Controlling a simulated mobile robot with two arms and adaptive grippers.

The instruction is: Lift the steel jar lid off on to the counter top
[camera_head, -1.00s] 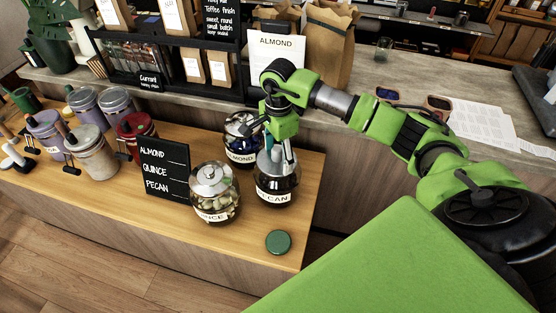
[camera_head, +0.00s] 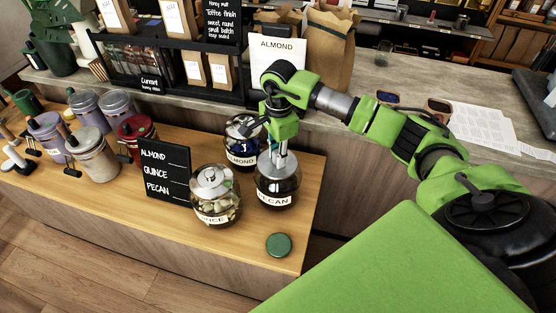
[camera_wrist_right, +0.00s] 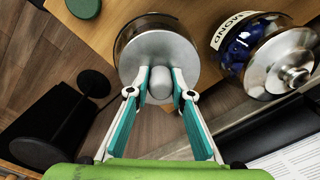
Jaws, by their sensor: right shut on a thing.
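The pecan jar (camera_head: 278,188) is dark glass and stands on the wooden counter, under my right gripper. Its steel lid (camera_wrist_right: 160,50) shows in the right wrist view, seated on the jar as far as I can tell. My right gripper (camera_head: 281,150) points down, its fingers (camera_wrist_right: 160,84) shut on the lid's rounded knob (camera_wrist_right: 160,82). The almond jar (camera_head: 242,142) with its steel lid (camera_wrist_right: 280,62) stands just behind, and the quince jar (camera_head: 215,198) stands to the left with its lid on. My left gripper is not in view.
A green round lid or disc (camera_head: 278,245) lies on the counter's front right. A black sign (camera_head: 165,170) stands left of the jars. Bare wooden counter top (camera_head: 245,245) shows in front of the jars. Paper bags and a card (camera_head: 277,60) stand on the grey ledge behind.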

